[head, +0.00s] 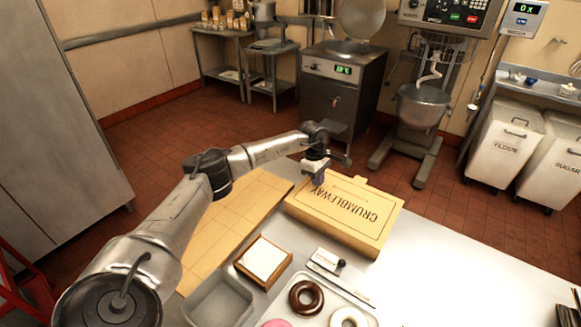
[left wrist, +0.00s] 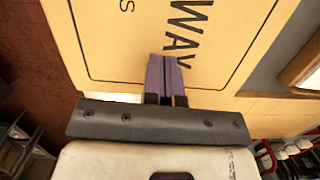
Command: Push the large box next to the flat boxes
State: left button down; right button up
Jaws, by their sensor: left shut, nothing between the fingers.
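The large box (head: 345,212) is a yellow carton lettered CRUMBLEWAY, lying on the steel table. Tan flat boxes (head: 235,222) lie to its left, their right end close to the carton's left end; I cannot tell whether they touch. My left gripper (head: 318,180) is at the carton's far left part, with its fingers shut and empty. In the left wrist view the purple fingertips (left wrist: 166,75) are in front of the carton's lettered face (left wrist: 120,35); contact is unclear. My right gripper is not in view.
In front of the carton are a small wooden tray with white sheets (head: 246,268), a grey bin (head: 222,302), a small card holder (head: 328,259) and a tray of doughnuts (head: 362,302). The steel table (head: 450,275) is clear to the carton's right.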

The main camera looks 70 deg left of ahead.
pick_arm(q)
jog(key=s+a, duration=0.1)
jog(key=a, duration=0.2)
jog(key=s+a, duration=0.2)
jog(key=a, duration=0.1)
jog(key=s+a, duration=0.2)
jog(key=a, duration=0.2)
jog(key=shift+s+a+b, duration=0.1)
jog(key=shift+s+b, duration=0.15)
jog(key=shift+b, duration=0.1)
